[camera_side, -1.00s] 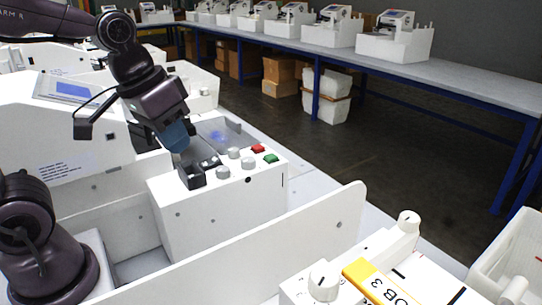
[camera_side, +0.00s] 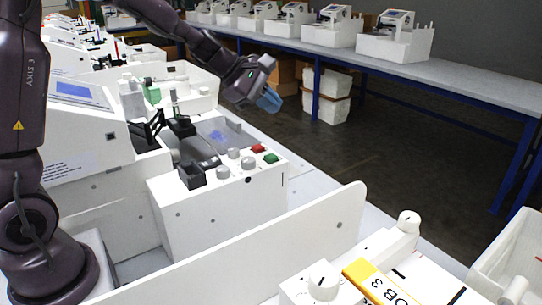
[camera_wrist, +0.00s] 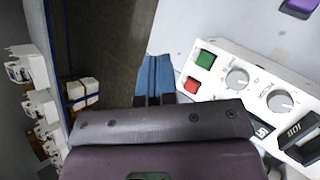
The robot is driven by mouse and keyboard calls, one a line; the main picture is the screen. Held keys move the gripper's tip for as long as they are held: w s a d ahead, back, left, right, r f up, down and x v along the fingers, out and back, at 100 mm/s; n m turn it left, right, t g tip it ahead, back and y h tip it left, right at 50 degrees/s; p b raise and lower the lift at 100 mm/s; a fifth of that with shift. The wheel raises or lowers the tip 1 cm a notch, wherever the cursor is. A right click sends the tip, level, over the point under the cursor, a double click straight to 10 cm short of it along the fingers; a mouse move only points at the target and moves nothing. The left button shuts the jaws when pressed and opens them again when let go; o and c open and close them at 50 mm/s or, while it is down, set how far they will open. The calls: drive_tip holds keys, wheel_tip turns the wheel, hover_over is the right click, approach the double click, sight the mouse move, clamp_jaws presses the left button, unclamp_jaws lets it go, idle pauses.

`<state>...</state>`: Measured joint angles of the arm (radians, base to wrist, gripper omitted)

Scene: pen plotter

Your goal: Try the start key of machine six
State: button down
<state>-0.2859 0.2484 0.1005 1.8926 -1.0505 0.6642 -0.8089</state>
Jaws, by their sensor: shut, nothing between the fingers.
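The near machine's white control panel (camera_side: 222,225) carries a green key (camera_side: 271,158) and a red key (camera_side: 258,148), with grey knobs beside them. I cannot read a machine number or a start label. In the wrist view the green key (camera_wrist: 204,59) and red key (camera_wrist: 191,85) are right of my blue fingertips (camera_wrist: 154,78). My gripper (camera_side: 268,99) is shut and empty. In the side view it appears up and behind the keys, apart from the panel, with its blue fingertips tilted down to the right.
A white divider (camera_side: 290,240) stands before the panel. A dark block (camera_side: 191,175) sits at the panel's left end. Several plotters line the back bench (camera_side: 460,83). Open floor lies beyond the panel.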

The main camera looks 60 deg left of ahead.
sight(270, 157)
drive_tip(key=shift+f, duration=4.45)
drive_tip(key=shift+f, duration=0.15)
drive_tip(key=shift+f, duration=0.3)
drive_tip(key=shift+f, duration=0.4)
drive_tip(key=shift+r, duration=0.85)
drive_tip(key=shift+r, duration=2.55)
